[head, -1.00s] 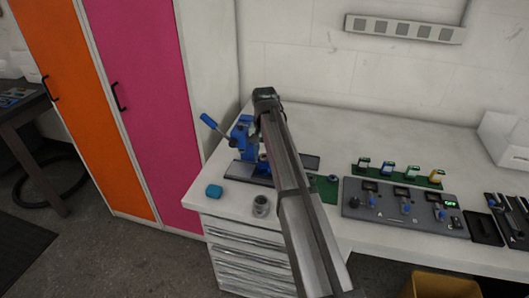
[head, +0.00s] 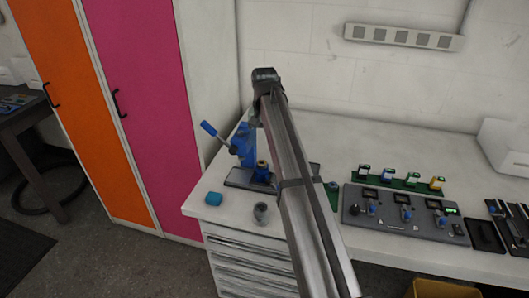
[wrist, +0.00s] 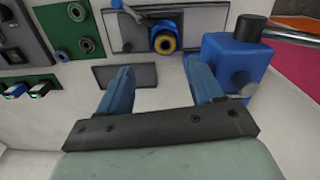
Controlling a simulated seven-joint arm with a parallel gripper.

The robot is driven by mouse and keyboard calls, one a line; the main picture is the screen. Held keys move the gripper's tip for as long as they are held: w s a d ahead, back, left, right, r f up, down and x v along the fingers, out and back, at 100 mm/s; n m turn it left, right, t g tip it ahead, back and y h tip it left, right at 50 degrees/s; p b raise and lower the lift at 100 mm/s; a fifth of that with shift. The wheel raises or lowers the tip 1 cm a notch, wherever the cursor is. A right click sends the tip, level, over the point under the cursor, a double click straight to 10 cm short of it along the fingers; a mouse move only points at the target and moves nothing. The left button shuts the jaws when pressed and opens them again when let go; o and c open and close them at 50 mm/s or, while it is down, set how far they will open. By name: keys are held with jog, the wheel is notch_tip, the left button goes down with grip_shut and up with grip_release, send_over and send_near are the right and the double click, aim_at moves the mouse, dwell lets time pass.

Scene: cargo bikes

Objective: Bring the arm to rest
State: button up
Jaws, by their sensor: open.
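My arm reaches up from the bottom of the head view over the workbench, its far end raised in front of the white wall. My gripper (wrist: 160,88) shows in the wrist view with its two blue fingers apart and nothing between them. The fingers point toward the bench top. In the head view the fingers are hidden or too small to make out. A blue press (head: 243,145) with a lever stands on a dark base plate (head: 240,178) left of my arm. It also shows in the wrist view (wrist: 230,60), close to the right finger.
A grey control panel (head: 405,214) and a green strip of small devices (head: 400,180) are right of my arm. A power strip (head: 403,36) hangs on the wall. The bench's back is clear.

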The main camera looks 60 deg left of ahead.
jog(key=shift+r, duration=2.8)
